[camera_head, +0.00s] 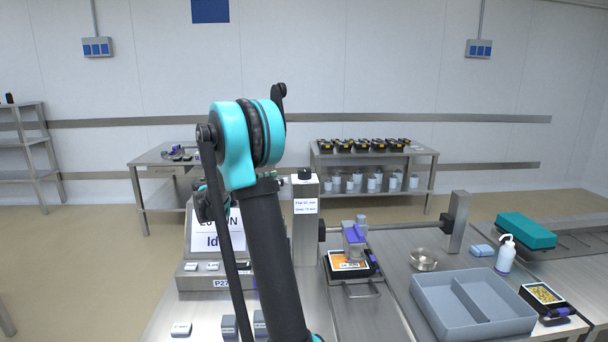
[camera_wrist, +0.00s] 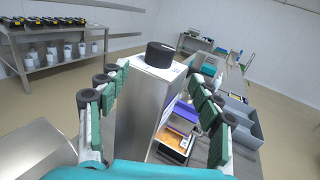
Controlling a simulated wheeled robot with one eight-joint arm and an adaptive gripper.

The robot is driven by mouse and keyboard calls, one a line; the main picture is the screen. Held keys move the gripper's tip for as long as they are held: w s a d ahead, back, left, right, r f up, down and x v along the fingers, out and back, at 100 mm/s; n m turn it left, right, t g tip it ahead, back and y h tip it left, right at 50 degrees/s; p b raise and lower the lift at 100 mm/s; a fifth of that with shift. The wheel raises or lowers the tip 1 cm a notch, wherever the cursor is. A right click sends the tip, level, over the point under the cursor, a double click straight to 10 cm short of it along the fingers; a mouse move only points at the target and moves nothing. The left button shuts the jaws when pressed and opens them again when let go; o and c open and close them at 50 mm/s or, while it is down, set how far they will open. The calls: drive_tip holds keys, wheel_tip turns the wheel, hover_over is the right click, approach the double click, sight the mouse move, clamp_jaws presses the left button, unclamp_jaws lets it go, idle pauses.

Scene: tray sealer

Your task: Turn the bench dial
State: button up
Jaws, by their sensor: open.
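The bench dial is a black round knob (camera_wrist: 161,54) on top of a steel post (camera_wrist: 147,98) in the wrist view. In the head view the knob (camera_head: 304,174) tops the same post (camera_head: 305,225), which carries a small white label. My gripper (camera_wrist: 157,80) is open, with one green-padded finger left of the post and one right of it. The knob appears beyond the fingertips, between them, and nothing is held. Contact with the post cannot be told. In the head view my arm hides most of the gripper.
Right of the post are an orange-labelled tray (camera_head: 347,262) in the sealer, a glass bowl (camera_head: 424,258), a grey divided bin (camera_head: 472,332) and a white bottle (camera_head: 505,255). A display panel (camera_head: 228,232) stands left of the post. A shelf table (camera_head: 374,156) stands behind.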

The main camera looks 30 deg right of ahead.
sight(299, 174)
drive_tip(key=d, duration=1.2)
drive_tip(key=shift+w, duration=0.1)
drive_tip(key=shift+c, duration=0.4)
drive_tip(key=c, duration=1.1)
